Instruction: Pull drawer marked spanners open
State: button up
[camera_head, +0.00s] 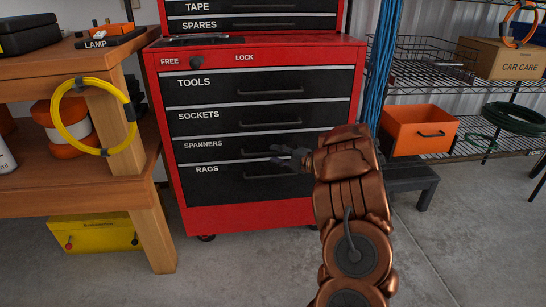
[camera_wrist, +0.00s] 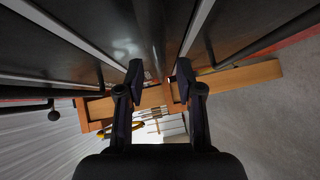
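The spanners drawer (camera_head: 225,151) is a black front with a white SPANNERS label on the red tool chest (camera_head: 250,217), between the sockets and rags drawers. It looks shut.
The tools drawer (camera_head: 215,87), sockets drawer (camera_head: 220,121) and rags drawer (camera_head: 225,181) look shut. A wooden workbench (camera_head: 150,225) stands left, with a yellow box (camera_head: 95,232) below. A wire shelf with an orange bin (camera_head: 420,130) stands right. The concrete floor before the chest is clear.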

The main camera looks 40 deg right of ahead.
jog(key=shift+x, duration=1.05)
jog(key=shift+s, duration=0.1)
grip_shut()
